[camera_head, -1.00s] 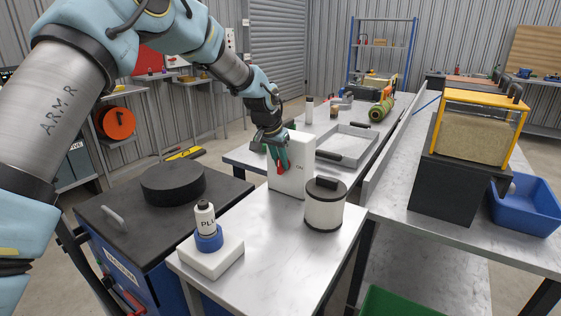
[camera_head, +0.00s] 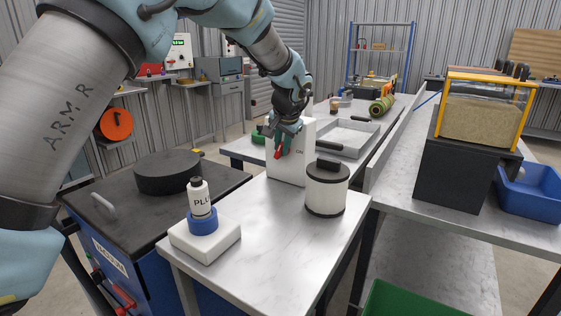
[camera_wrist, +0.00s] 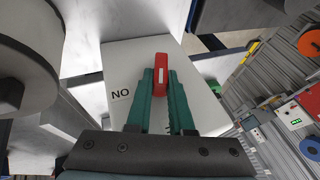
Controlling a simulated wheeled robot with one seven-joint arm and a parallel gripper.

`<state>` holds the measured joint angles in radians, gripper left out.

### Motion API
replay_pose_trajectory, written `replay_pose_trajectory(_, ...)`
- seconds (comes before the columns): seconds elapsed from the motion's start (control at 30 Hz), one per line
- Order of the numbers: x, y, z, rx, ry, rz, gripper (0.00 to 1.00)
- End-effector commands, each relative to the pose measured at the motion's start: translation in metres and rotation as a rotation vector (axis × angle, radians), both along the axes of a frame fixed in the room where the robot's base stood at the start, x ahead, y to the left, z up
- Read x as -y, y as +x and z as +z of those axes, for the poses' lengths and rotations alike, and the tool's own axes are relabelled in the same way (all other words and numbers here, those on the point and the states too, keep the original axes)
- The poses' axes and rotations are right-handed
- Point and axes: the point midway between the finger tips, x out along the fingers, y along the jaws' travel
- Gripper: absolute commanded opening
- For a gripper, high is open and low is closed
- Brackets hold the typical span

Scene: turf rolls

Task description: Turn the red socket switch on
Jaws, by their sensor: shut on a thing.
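A white socket box (camera_head: 296,168) stands upright on the near metal table, with an ON label on its face. Its red switch lever (camera_head: 279,150) shows at the front left of the box; it also shows in the wrist view (camera_wrist: 161,75). My gripper (camera_head: 279,140), with green fingers, is at the box and shut on the red lever. In the wrist view my gripper (camera_wrist: 161,80) has one finger on each side of the lever. The label (camera_wrist: 120,95) lies left of the lever there.
A white canister with a dark lid (camera_head: 326,190) stands close to the right of the box. A PLUG bottle (camera_head: 201,200) in a blue ring sits on a white block (camera_head: 205,240). The table's front middle (camera_head: 270,245) is clear.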

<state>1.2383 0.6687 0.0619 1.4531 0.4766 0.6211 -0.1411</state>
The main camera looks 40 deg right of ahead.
Motion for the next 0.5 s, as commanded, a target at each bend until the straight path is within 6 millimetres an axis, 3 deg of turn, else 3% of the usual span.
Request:
replay_pose_trajectory(0.03, 0.0030, -0.0049, -0.0114, 0.045, 0.008, -0.008, 0.00)
replay_pose_trajectory(0.5, 0.0031, -0.0079, -0.0120, 0.394, 0.100, -0.002, 0.00)
